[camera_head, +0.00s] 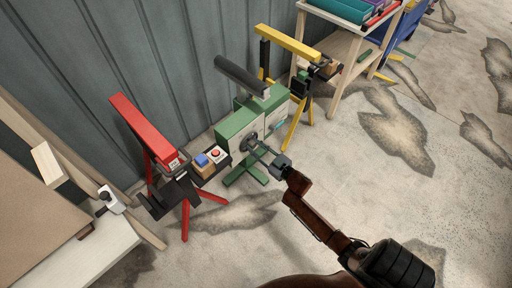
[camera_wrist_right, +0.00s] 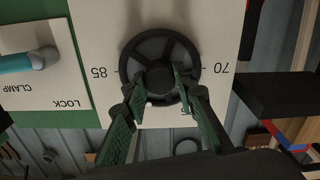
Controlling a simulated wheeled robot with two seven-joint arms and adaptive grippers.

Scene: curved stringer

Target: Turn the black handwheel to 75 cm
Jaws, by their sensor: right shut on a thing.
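The black handwheel (camera_wrist_right: 136,45) sits on a white dial plate (camera_wrist_right: 95,18) on the green machine (camera_head: 234,126). In the right wrist view the plate is upside down, with 85 at the left of the wheel and 70 at the right. Another number below the wheel is mostly hidden by a finger. A small white mark shows at the wheel's lower edge. My right gripper (camera_wrist_right: 162,82) is shut on the handwheel, its green-padded fingers on either side of the knob. In the head view it reaches the handwheel (camera_head: 249,142) from the right. My left gripper is not in view.
A teal lever (camera_wrist_right: 30,61) stands beside the wheel on a plate reading CLAMP and LOCK. A red stand (camera_head: 143,124) and a yellow stand (camera_head: 288,42) flank the machine. The floor in front is open.

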